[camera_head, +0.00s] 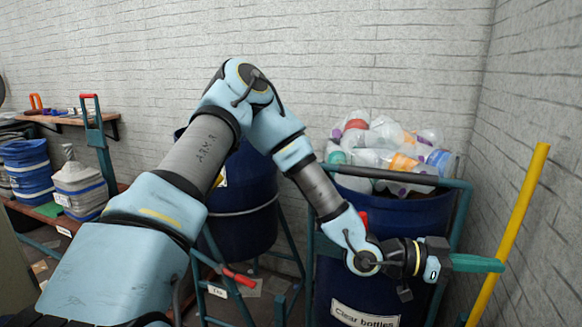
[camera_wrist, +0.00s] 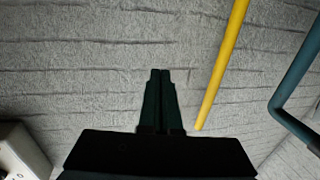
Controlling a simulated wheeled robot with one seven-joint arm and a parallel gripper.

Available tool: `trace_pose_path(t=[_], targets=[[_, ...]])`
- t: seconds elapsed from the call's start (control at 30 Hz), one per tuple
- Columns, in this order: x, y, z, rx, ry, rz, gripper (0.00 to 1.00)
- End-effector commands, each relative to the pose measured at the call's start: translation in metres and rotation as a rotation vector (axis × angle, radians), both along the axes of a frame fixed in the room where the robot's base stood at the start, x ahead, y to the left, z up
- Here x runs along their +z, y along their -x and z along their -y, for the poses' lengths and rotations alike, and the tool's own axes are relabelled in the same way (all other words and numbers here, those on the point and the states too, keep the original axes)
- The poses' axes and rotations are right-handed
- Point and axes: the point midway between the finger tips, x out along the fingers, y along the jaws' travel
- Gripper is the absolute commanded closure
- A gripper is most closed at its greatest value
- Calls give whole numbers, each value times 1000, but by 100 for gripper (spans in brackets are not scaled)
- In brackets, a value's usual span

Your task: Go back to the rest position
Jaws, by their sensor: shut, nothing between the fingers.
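My gripper (camera_head: 478,263) is at the lower right in the head view, in front of a blue bin of clear bottles, and points to the right. Its fingers are shut with nothing between them. In the wrist view my gripper (camera_wrist: 160,75) shows as two dark fingers pressed together, with the white brick wall (camera_wrist: 75,60) behind them. My arm is bent, with its elbow raised high at the picture's middle.
The blue bin (camera_head: 400,212) labelled "Clear bottles" is heaped with bottles (camera_head: 385,145). A yellow pole (camera_head: 510,233) stands close by the fingertips. Another blue bin (camera_head: 243,190) is behind my arm. Stacked containers (camera_head: 80,190) and a shelf (camera_head: 70,120) are at left.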

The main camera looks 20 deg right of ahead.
Motion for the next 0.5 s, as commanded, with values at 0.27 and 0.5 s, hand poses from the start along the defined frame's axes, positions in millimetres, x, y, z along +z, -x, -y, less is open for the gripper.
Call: trace_pose_path(t=[0.27,0.5], targets=[[-17,-21,-9,43,-95,34,100],[-40,-56,-29,117,-242,79,100]])
